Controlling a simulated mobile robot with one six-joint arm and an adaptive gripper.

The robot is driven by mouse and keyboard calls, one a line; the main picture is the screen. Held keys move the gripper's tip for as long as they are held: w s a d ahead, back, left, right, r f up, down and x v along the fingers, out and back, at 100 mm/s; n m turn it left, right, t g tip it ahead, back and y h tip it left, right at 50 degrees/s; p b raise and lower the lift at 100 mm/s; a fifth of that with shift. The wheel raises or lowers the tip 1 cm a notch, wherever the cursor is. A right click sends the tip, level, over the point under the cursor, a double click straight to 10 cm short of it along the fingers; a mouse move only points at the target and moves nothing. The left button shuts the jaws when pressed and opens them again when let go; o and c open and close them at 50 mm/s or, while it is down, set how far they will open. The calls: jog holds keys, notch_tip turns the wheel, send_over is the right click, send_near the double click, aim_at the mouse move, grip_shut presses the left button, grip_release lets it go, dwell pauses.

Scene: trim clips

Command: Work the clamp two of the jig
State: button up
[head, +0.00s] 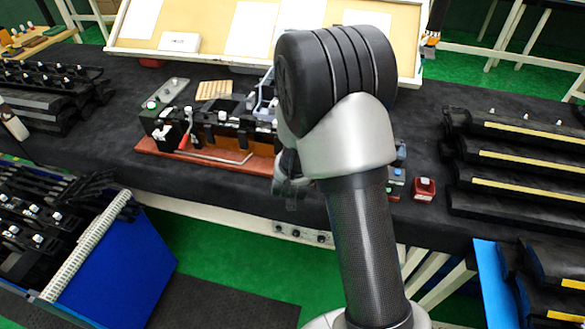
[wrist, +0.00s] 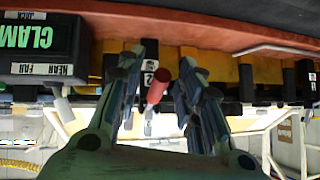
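The jig (head: 225,128) is a dark assembly on a reddish-brown base (head: 160,150) on the table. In the wrist view, a red handle (wrist: 157,83) stands between my two fingers, below a white label (wrist: 150,66) reading 2. My gripper (wrist: 163,88) is open around the handle, with a visible gap on each side. In the head view, my gripper (head: 291,190) is at the jig's front right, partly hidden by my arm. My arm hides the jig's right part and the labelled handle there. Another red lever (head: 185,141) shows at the jig's left.
A black box (wrist: 38,45) marked "CLAM", with NEAR and FAR labels, is left in the wrist view. A pale metal rod (head: 215,156) runs along the jig's front. A small red block (head: 424,188) sits right of my arm. Black racks (head: 515,158) fill the table's right.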

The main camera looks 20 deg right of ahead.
jog(key=v, duration=1.1)
jog(key=shift+s, duration=0.25)
jog(key=shift+a+r, duration=0.1)
jog(key=shift+r, duration=0.1)
jog(key=s+a+r+n+y, duration=0.4)
jog(key=s+a+r+y, duration=0.1)
jog(key=s+a+r, duration=0.3)
jog(key=s+r+n+g, duration=0.1)
jog(key=s+r+g, duration=0.1)
jog(key=s, duration=0.6)
jog(key=s+d+r+n+g+h, duration=0.1)
jog(key=s+r, duration=0.3)
jog(key=s, duration=0.5)
jog(key=shift+s+d+n+g, duration=0.25)
jog(key=shift+d+n+g, duration=0.05)
jog(key=shift+n+g, duration=0.45)
jog(key=shift+d, duration=0.1)
